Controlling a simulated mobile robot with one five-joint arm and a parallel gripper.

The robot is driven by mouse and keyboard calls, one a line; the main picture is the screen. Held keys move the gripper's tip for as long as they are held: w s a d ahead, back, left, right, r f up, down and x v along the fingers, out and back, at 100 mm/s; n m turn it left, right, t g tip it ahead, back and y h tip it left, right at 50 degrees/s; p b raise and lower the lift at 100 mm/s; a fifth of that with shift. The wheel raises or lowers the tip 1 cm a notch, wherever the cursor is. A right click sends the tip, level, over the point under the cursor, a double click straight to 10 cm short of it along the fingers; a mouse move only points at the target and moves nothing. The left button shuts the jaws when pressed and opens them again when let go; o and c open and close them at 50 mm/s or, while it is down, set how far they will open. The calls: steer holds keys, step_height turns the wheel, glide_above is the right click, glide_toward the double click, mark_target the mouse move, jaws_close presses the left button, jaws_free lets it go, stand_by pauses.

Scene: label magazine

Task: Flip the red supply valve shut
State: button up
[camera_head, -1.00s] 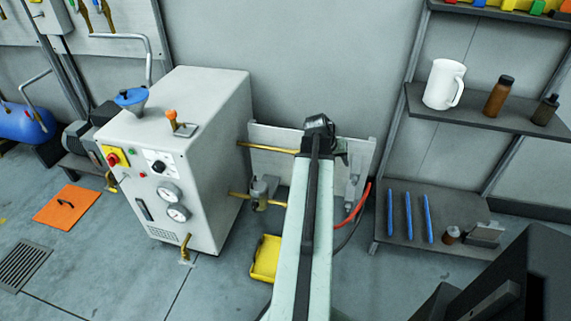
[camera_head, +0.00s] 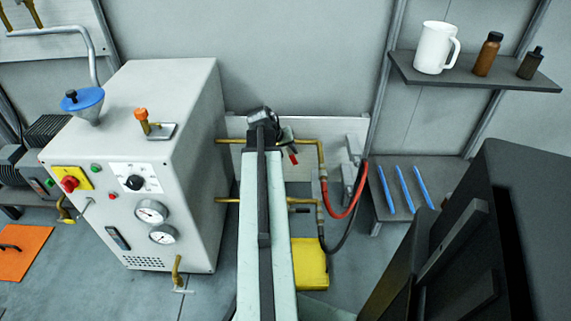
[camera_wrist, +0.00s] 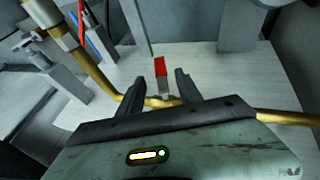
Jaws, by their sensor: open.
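The red supply valve handle (camera_head: 293,158) shows just right of the end of my arm in the head view, by the upper brass pipe (camera_head: 312,142). In the wrist view the red handle (camera_wrist: 160,67) points up the picture, with a metallic stem below it at the brass pipe (camera_wrist: 285,118). My gripper (camera_wrist: 155,75) is open, with one dark finger on each side of the handle in this view. I see gaps on both sides; I cannot tell how deep the handle lies between the fingers. In the head view my arm hides part of the pipes.
A white machine cabinet (camera_head: 187,110) with gauges stands left of my arm. A red hose (camera_head: 346,209) and a black hose hang right of the valve. A yellow tray (camera_head: 311,262) lies on the floor below. A shelf (camera_head: 475,80) holds a white jug and bottles at right.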

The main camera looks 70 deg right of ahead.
mark_target(293, 158)
steer(key=b+x, duration=0.7)
steer(key=shift+w+d+f, duration=0.1)
steer(key=shift+d+f, duration=0.05)
steer(key=shift+f, duration=0.25)
steer(key=shift+r, duration=0.1)
jaws_close()
steer(key=shift+s, duration=0.2)
stand_by(0.8)
